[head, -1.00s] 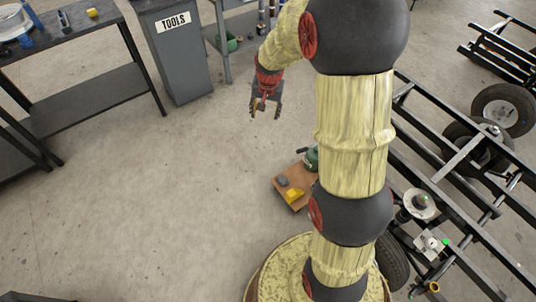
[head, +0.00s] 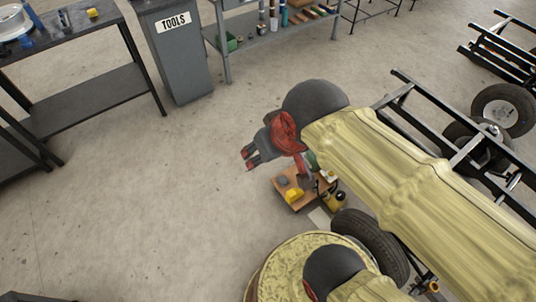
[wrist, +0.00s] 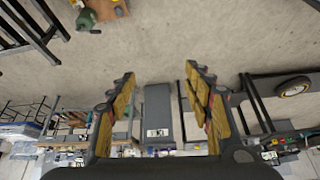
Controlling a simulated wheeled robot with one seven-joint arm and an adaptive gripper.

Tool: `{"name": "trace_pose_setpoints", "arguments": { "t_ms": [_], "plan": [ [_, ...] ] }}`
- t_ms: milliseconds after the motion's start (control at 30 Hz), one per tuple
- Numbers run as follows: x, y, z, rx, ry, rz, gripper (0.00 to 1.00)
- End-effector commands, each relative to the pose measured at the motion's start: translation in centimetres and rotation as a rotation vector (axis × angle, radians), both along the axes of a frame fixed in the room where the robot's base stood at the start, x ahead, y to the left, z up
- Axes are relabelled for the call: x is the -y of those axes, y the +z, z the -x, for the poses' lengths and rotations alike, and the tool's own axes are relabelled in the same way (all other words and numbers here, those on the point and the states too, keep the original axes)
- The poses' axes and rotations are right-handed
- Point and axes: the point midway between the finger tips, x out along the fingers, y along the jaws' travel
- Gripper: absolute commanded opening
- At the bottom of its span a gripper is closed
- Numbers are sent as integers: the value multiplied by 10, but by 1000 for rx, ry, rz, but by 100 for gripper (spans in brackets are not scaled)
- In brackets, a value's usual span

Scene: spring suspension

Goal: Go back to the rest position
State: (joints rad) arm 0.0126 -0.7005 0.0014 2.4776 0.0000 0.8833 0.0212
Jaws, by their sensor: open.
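My gripper (head: 249,158) is in the middle of the head view, above bare floor and just left of a small wooden-topped cart. In the wrist view its two fingers (wrist: 158,88) stand wide apart with nothing between them. It is open and empty. My arm is folded across the right of the head view and hides part of the black frame there.
The small cart (head: 284,182) carries a yellow item (head: 293,195) and other things. The black chassis frame (head: 402,97) and wheels (head: 504,108) are at the right. A workbench (head: 75,47) and a TOOLS cabinet (head: 181,75) stand at the back left. The left floor is clear.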

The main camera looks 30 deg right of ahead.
Motion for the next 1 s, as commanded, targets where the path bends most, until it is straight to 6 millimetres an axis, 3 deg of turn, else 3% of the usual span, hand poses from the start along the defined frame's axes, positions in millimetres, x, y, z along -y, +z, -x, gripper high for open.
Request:
{"name": "trace_pose_setpoints", "arguments": {
  "t_ms": [133,467,700,1000],
  "plan": [
    [-3,0,14,11,29,9,51],
    [-4,1,15,11,32,10,51],
    [-3,27,14,12,31,10,51],
    [-3,29,14,12,31,10,51]
  ]
}}
